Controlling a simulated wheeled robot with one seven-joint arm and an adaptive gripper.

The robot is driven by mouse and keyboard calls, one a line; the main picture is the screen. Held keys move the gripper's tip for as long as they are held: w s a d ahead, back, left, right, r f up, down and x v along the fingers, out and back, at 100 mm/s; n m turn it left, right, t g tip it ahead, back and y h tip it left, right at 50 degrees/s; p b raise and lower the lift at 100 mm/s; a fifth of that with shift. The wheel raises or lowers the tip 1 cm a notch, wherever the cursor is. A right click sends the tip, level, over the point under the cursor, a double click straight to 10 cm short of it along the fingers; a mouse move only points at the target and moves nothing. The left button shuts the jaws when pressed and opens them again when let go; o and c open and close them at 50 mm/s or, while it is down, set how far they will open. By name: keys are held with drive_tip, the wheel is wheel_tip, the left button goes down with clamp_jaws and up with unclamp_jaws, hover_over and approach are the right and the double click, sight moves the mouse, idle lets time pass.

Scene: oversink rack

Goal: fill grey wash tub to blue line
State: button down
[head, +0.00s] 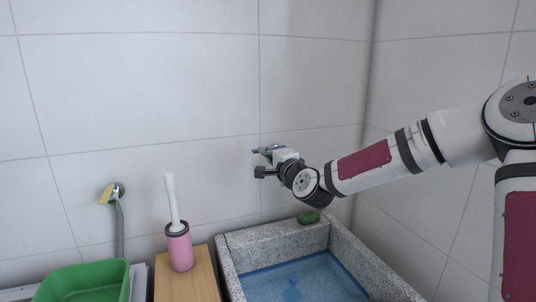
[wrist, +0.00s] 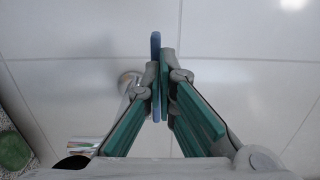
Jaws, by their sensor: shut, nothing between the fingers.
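The grey speckled wash tub (head: 272,238) stands at the bottom centre-right of the head view, against the tiled wall. A blue band (head: 345,268) runs along its inner walls. Pale blue water (head: 310,284) lies inside, with a darker blue patch in it; I cannot tell what the patch is. My gripper (head: 268,157) is above the tub's back edge, close to the wall. In the wrist view its teal fingers (wrist: 160,82) are shut and empty. A slim blue lever-like piece (wrist: 155,42) shows at the fingertips; I cannot tell whether they touch. A round chrome fitting (wrist: 128,80) is partly hidden behind the left finger.
A green object (head: 309,217) lies on the tub's back rim. Left of the tub, a pink holder (head: 180,250) with a white-handled brush (head: 171,200) stands on a wooden surface (head: 200,278).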

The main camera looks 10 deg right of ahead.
drive_tip(key=shift+w+a+r, duration=0.15)
drive_tip(key=shift+w, duration=0.3)
